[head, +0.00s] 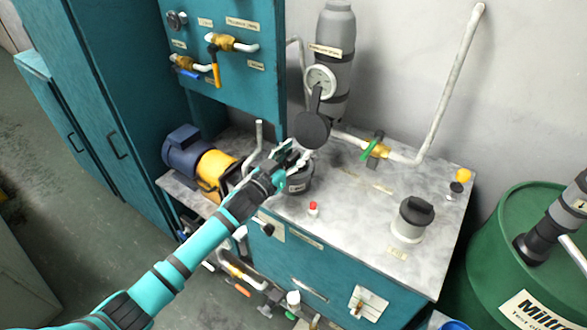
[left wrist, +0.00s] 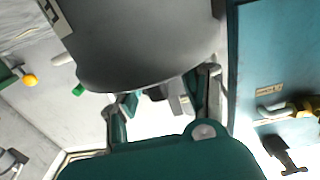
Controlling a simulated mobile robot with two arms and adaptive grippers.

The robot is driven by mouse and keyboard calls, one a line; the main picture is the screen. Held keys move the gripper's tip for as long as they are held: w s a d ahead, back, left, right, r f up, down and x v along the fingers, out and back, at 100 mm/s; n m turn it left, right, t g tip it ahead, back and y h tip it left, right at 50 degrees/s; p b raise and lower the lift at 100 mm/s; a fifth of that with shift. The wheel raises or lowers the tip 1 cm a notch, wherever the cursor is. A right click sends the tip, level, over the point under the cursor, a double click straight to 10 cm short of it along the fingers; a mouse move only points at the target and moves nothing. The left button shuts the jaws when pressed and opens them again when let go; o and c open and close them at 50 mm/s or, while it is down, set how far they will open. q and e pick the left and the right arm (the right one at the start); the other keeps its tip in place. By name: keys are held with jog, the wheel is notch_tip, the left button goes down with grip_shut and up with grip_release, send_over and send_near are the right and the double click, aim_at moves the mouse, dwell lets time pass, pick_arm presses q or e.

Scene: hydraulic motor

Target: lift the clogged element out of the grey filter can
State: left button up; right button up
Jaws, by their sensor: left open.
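The grey filter can (head: 299,184) stands on the tank top, with a label on its front. A dark round lid-like disc (head: 312,131) with a handle stands raised just above and behind it. My left gripper (head: 288,154) is open over the can's mouth, just below the disc. In the left wrist view, a large dark grey rounded surface (left wrist: 150,45) fills the top, beyond the open fingers of my left gripper (left wrist: 160,98). I cannot tell whether it is the disc or the can. I cannot make out the clogged element; gripper and arm cover the can's mouth. My right gripper is out of view.
A blue motor with a yellow part (head: 212,168) sits left of the can. A green drum (head: 500,240) stands right.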

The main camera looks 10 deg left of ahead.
pick_arm(q)
grip_shut()
dwell(0.6)
